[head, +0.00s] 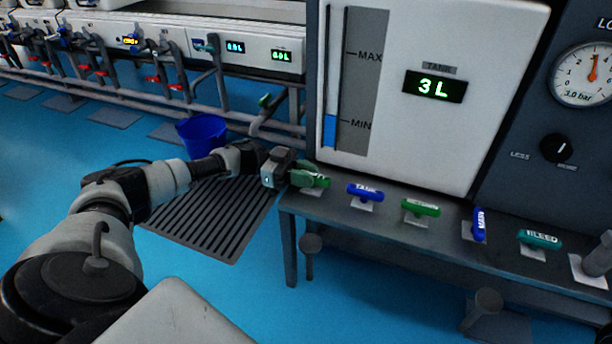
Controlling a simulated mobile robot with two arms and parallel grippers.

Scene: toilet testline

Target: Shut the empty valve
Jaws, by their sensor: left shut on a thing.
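A green valve handle (318,182) sits at the left end of the grey bench, first in the row of labelled handles. Its label is too small and covered to read, so I cannot confirm that it is the empty valve. My left gripper (304,177) reaches in from the left and is shut on this handle, hiding part of it. No other handle in the row reads as empty. My right gripper is not in view.
On the bench (345,222) are the blue TANK handle (365,190), a green handle (421,207), a blue MAIN handle (480,224) turned crosswise and the teal BLEED handle (540,239). The tank panel (450,140) reads 3 L. A blue bucket (203,135) stands by the floor grate (215,215).

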